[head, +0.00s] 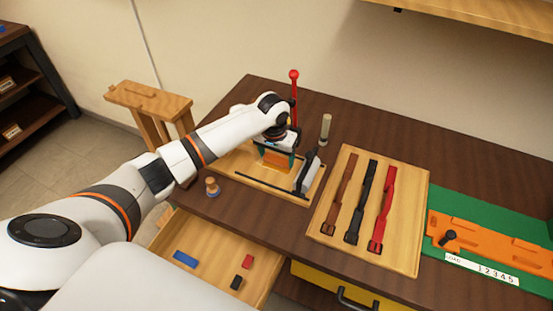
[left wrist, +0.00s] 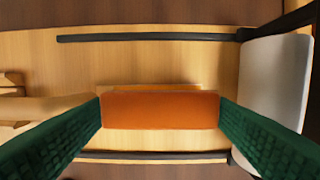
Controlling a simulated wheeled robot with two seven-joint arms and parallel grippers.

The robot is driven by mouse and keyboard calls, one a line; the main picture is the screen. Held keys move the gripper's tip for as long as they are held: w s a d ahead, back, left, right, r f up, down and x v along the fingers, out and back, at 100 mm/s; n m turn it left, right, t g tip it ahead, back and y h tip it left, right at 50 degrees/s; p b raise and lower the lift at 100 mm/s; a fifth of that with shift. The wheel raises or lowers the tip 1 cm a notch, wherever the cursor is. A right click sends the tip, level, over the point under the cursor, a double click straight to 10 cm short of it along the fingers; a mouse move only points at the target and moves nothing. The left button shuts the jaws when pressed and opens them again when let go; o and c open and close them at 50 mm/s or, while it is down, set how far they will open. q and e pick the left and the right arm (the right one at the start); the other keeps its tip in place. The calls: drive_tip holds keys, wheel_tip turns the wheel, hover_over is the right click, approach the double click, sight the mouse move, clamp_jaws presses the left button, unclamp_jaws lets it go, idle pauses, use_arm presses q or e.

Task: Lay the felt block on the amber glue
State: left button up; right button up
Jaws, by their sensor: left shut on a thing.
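My left gripper (head: 277,156) points down over a light wooden board with dark rails (head: 238,174). It is shut on an orange block (head: 276,160), which I take for the felt block. In the left wrist view the orange block (left wrist: 160,110) spans the gap between the green finger pads of the gripper (left wrist: 160,112). The block looks level, close over the board; I cannot tell whether it touches what is under it. My right gripper is not in view.
A grey-white piece (head: 308,172) stands right of the gripper, and a red-knobbed lever (head: 294,90) rises behind. A strap tray (head: 410,240) lies to the right. An open drawer (head: 213,281) holds blue, red and black blocks. A small wooden peg (head: 212,187) stands near the edge.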

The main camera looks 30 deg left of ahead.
use_arm(q)
drive_tip(key=shift+f, duration=1.15)
drive_tip(key=shift+f, duration=0.1)
drive_tip(key=o, duration=0.9)
drive_tip(key=r, duration=0.4)
drive_tip(key=s+r, duration=0.1)
drive_tip(key=r, duration=0.3)
drive_tip(key=r+b, duration=0.1)
drive_tip(key=r, duration=0.3)
drive_tip(key=shift+s+r, duration=0.1)
drive_tip(key=shift+s, duration=0.1)
drive_tip(key=shift+d, duration=0.1)
